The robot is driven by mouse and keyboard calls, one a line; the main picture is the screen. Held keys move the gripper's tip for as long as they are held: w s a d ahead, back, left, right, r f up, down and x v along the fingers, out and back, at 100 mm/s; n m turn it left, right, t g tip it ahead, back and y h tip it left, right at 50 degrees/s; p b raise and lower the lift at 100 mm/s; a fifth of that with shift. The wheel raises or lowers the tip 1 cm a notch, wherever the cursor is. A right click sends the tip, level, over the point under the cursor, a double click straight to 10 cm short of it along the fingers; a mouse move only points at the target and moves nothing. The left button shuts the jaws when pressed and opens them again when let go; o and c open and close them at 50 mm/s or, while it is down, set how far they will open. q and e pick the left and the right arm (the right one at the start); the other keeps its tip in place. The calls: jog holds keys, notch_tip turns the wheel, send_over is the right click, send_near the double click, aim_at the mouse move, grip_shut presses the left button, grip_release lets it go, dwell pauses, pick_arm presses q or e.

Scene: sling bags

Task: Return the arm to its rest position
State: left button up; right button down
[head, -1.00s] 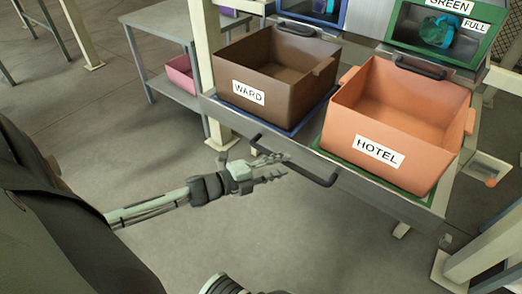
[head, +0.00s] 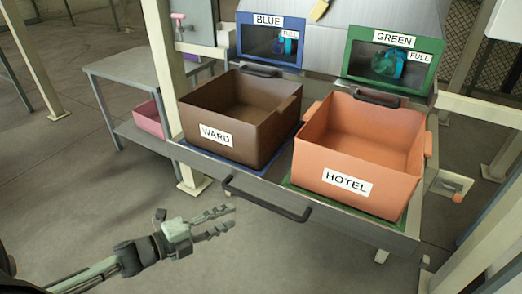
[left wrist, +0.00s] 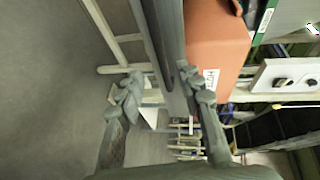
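My left arm comes in from the lower left of the head view. Its gripper (head: 233,218) is in free air over the floor, in front of and below the bench's front edge. The two fingers are spread apart with nothing between them. In the left wrist view the gripper (left wrist: 167,88) also shows its fingers apart and empty. The brown WARD bin (head: 222,112) and the orange HOTEL bin (head: 350,150) are upright on the bench, both empty inside as far as I see. My right gripper is not in view.
A dark bar handle (head: 265,200) sticks out from the bench front (head: 330,215), close to my left gripper. Behind the bins are windows labelled BLUE (head: 270,45) and GREEN (head: 388,68). A side table (head: 125,68) with a pink bin (head: 150,118) stands left. Floor below is clear.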

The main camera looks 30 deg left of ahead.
pick_arm(q)
jog(key=s+a+f+n+g+y, duration=0.1)
jog(key=s+f+n+g+y, duration=0.2)
jog(key=f+n, duration=0.35)
jog(key=a+f+n+g+y, duration=0.2)
jog(key=f+n+y, duration=0.3)
jog(key=f+n, duration=0.15)
jog(key=s+d+f+n+g, duration=0.6)
jog(key=s+d+n, duration=0.1)
jog(key=s, duration=0.3)
jog(key=shift+d+g, duration=0.25)
jog(key=shift+g, duration=0.05)
